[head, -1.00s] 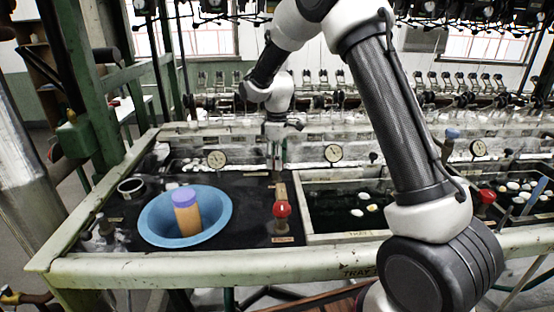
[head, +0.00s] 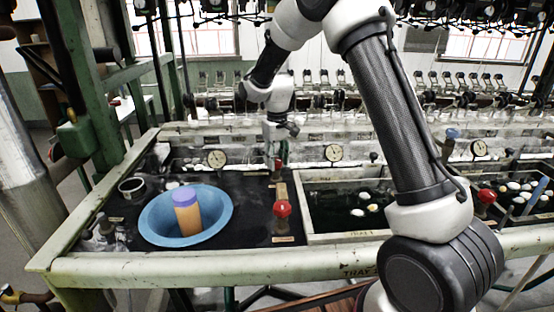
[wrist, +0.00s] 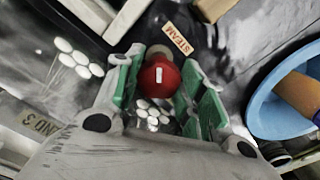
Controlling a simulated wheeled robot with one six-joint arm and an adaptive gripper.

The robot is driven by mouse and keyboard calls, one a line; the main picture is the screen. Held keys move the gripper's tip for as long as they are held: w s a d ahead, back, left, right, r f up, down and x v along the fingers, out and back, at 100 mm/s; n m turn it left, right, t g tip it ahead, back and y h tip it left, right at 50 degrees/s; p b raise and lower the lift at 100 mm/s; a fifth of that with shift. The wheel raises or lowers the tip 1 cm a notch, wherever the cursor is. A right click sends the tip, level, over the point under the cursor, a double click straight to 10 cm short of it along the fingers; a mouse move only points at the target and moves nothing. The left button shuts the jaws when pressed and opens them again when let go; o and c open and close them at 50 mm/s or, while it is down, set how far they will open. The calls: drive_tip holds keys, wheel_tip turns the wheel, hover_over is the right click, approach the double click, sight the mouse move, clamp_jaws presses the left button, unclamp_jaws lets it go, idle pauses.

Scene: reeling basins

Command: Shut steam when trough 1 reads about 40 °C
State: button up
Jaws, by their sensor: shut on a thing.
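A red steam valve knob (wrist: 160,80) with a white mark sits between the green-padded fingers of my gripper (wrist: 158,92), which is shut on it. A STEAM label (wrist: 178,37) lies beside it. In the head view, this red knob (head: 278,164) shows just under my gripper (head: 277,150), at the back of the left basin. Dial gauges stand along the back: a left one (head: 216,158), a middle one (head: 333,152) and a right one (head: 478,148). Their needles are too small to read, and I cannot tell which belongs to trough 1.
Other red knobs stand at the front middle (head: 282,209) and right (head: 487,197). White cocoons (head: 358,212) float in the middle trough. A small cup (head: 131,185) stands left.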

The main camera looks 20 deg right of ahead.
sight(277, 160)
idle(0.3)
drive_tip(key=o, duration=1)
wheel_tip(277, 160, up, 12)
